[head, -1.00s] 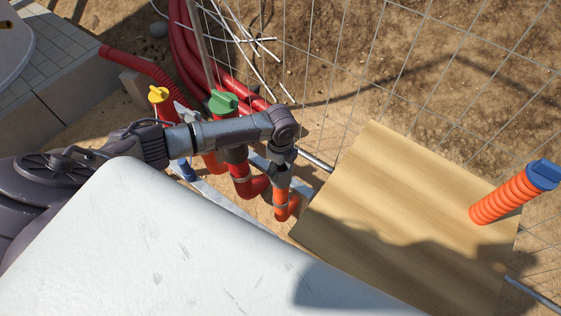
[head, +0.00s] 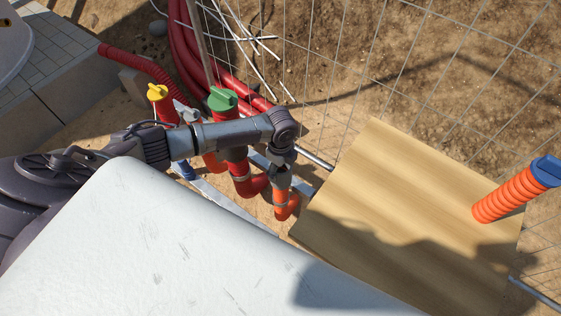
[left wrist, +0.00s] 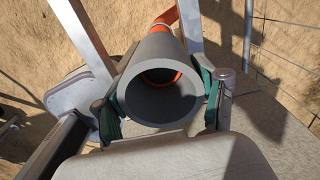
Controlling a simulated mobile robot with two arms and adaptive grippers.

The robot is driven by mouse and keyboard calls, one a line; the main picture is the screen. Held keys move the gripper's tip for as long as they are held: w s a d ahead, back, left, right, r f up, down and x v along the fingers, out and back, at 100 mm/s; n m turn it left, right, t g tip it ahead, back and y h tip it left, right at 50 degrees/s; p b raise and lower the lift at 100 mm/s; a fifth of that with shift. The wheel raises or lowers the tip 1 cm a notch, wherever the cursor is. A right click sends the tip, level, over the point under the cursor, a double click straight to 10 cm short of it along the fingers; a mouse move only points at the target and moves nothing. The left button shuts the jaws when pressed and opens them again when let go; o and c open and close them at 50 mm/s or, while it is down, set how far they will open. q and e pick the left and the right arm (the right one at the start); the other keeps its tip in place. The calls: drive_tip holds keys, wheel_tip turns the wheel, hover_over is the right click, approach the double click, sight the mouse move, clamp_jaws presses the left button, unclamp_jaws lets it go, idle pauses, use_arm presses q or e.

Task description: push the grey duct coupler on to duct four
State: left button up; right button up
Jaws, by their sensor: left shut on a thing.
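The grey duct coupler (left wrist: 127,91) is a thick-walled tube, seen almost end-on in the left wrist view. My left gripper (left wrist: 161,93) is shut on it, with a green-padded finger on either side. An orange duct (left wrist: 168,20) runs beyond the coupler, and orange shows inside its bore. In the head view my left gripper (head: 281,170) is above the upright orange duct (head: 281,207), the rightmost in the row, with grey over its top. How far the coupler sits over the duct is hard to tell. My right gripper is not in view.
Red ducts with a green cap (head: 222,100) and a yellow cap (head: 157,92) stand left of the orange duct. A wooden board (head: 390,215) lies to the right, with a blue-capped orange corrugated duct (head: 505,200). A wire fence (head: 350,90) runs behind.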

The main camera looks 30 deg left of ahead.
use_arm(q)
drive_tip(key=shift+f, duration=0.35)
drive_tip(key=o, duration=1.8)
drive_tip(key=shift+c, duration=0.2)
wheel_tip(320, 180, up, 7)
drive_tip(key=p, duration=0.7)
drive_tip(key=shift+r, duration=0.1)
